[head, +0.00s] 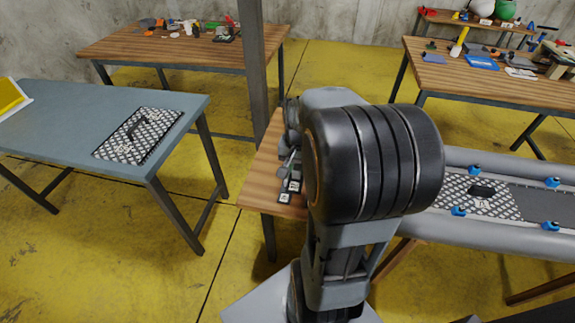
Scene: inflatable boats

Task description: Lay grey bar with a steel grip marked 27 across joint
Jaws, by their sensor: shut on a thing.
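My gripper (289,163) shows only in part at the left of my own arm, low over a small wooden table (258,180). It is shut on a grey bar, mostly hidden by my arm. Two dark ends with white number tags (285,197) lie at this table's front; I cannot read the numbers. At the right is the inflatable boat (500,238), with grey tubes. Its floor has a chequered panel (450,195) with a black handle, meeting a plain dark grey panel (545,204) at a joint (514,199). No bar lies across that joint.
Blue fittings (458,211) line the boat's tubes. A blue-grey table (60,120) at left holds another chequered panel (140,135). A steel post (255,70) stands behind the small table. Cluttered wooden tables (490,85) stand behind. Yellow floor is free at front left.

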